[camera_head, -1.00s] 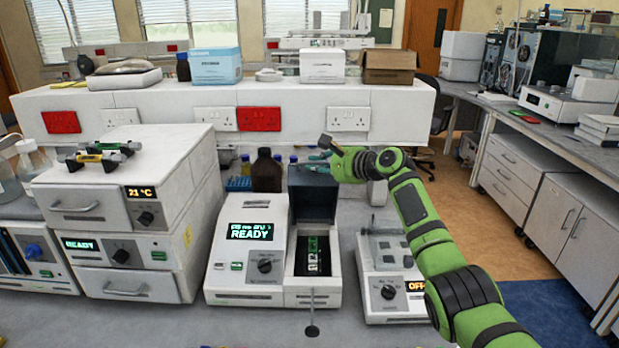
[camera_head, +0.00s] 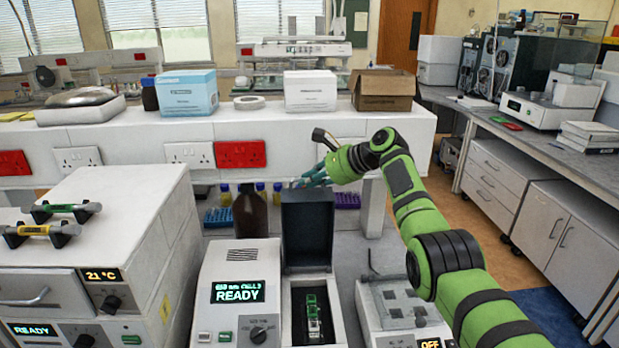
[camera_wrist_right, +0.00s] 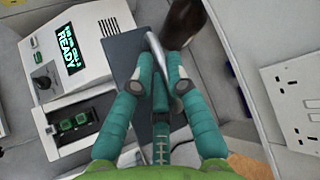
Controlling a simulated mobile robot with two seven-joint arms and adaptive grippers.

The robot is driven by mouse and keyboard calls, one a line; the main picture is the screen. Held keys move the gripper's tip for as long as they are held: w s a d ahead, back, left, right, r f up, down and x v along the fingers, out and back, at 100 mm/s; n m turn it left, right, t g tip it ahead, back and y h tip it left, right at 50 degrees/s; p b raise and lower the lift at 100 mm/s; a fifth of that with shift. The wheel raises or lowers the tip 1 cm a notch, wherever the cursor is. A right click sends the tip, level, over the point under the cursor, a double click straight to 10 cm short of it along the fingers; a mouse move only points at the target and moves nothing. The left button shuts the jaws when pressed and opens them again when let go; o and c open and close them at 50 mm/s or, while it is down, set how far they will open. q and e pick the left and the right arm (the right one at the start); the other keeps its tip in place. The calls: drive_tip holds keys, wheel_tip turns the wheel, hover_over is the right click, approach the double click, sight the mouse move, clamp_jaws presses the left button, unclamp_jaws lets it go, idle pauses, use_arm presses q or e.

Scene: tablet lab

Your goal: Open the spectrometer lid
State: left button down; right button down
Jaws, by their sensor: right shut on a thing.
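The white spectrometer (camera_head: 230,262) stands on the bench with a lit READY display. Its dark grey lid (camera_head: 307,228) stands about upright at the back of the sample well. The well (camera_head: 296,300) is uncovered, and a green-topped holder shows inside. My right gripper (camera_head: 312,176) is at the lid's top edge, from the right. In the right wrist view, my gripper's teal fingers (camera_wrist_right: 153,76) are shut around the silver handle (camera_wrist_right: 158,48) beside the lid (camera_wrist_right: 124,50). The fingers hide part of the handle. My left gripper is not in view.
A brown bottle (camera_head: 250,211) stands close behind the spectrometer, left of the lid. A second instrument (camera_head: 408,305) sits right of it. A stack of white units (camera_head: 130,235) stands at left. A raised shelf (camera_head: 150,130) runs behind.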

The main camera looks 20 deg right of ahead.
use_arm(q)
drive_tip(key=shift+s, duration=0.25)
use_arm(e)
drive_tip(key=shift+r, duration=0.4)
drive_tip(key=c, duration=1.2)
unclamp_jaws()
drive_tip(key=shift+s, duration=0.1)
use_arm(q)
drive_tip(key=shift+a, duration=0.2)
use_arm(e)
drive_tip(key=shift+s+a, duration=0.1)
drive_tip(key=shift+s, duration=0.05)
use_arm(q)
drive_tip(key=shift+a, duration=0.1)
use_arm(e)
drive_tip(key=shift+f, duration=0.1)
drive_tip(key=shift+s+d+r, duration=0.15)
drive_tip(key=shift+d+r, duration=0.05)
drive_tip(key=shift+d, duration=0.15)
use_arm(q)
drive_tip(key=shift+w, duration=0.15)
use_arm(e)
drive_tip(key=v, duration=1.1)
drive_tip(key=shift+s, duration=0.25)
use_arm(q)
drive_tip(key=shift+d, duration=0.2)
